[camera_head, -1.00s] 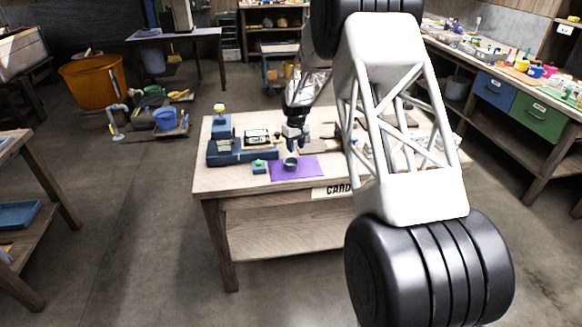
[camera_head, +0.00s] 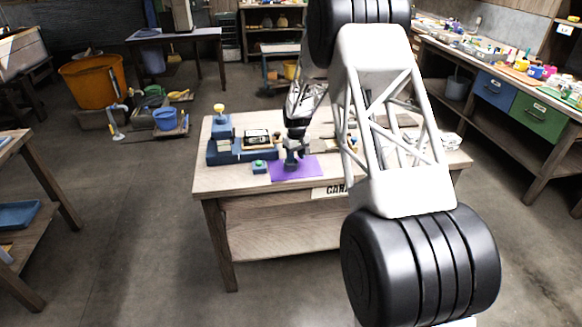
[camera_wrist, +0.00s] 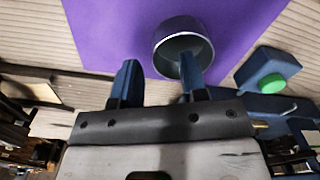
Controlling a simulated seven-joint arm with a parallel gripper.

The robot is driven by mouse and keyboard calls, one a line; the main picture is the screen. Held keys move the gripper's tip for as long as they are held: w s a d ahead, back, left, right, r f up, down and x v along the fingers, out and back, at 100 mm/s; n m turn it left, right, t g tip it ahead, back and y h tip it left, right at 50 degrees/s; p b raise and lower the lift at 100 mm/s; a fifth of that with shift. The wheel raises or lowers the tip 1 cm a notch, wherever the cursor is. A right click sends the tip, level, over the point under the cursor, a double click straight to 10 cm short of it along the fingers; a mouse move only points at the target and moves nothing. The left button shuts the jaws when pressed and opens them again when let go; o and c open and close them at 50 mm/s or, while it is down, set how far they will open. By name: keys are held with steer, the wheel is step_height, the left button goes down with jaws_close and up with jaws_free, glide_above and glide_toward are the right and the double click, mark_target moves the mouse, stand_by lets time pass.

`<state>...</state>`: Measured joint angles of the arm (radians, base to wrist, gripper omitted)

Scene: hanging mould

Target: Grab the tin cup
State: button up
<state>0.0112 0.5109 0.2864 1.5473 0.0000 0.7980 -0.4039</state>
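The tin cup (camera_wrist: 176,24) is a small grey metal cup on a purple mat (camera_head: 311,168); its open mouth faces the wrist camera. My gripper (camera_wrist: 158,62) is open, with its two blue fingers apart. In the wrist view the right finger's tip overlaps the cup's mouth, and the left finger is left of the cup, over the mat. I cannot tell whether the right fingertip is inside the cup or above it. In the head view my gripper (camera_head: 291,160) is low over the mat and mostly hides the cup.
A small blue block with a green button (camera_wrist: 272,84) stands close to the cup; it also shows in the head view (camera_head: 259,166). A blue fixture (camera_head: 226,150) is behind it on the wooden table (camera_head: 230,183). My arm hides the table's right part.

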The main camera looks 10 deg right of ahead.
steer(key=shift+f, duration=1.2)
jaws_close()
